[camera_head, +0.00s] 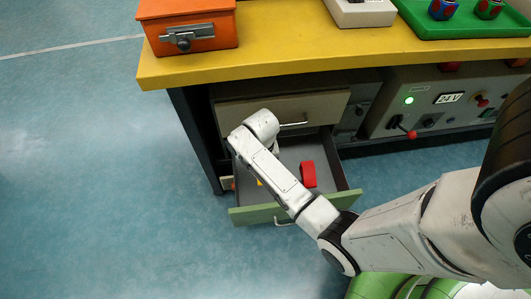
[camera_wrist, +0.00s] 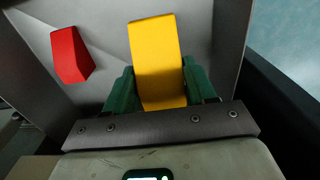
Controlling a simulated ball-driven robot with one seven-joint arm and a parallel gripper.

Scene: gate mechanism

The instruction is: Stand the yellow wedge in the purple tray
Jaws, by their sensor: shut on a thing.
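The yellow wedge (camera_wrist: 157,52) is between the two green fingers of my gripper (camera_wrist: 159,84) in the wrist view, and the gripper is shut on it. In the head view only a small yellow bit of the wedge (camera_head: 259,183) shows beside my arm, inside the open drawer. I cannot tell whether the wedge touches the drawer floor. My arm hides most of the gripper in the head view. No purple tray shows in either view.
The open drawer (camera_head: 338,199) has a green front and also holds a red block (camera_head: 308,174), which shows left of the wedge in the wrist view (camera_wrist: 72,55). Above is a yellow tabletop (camera_head: 300,45) with an orange box (camera_head: 188,25) and a green tray (camera_head: 465,28). A control panel (camera_head: 430,103) stands right.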

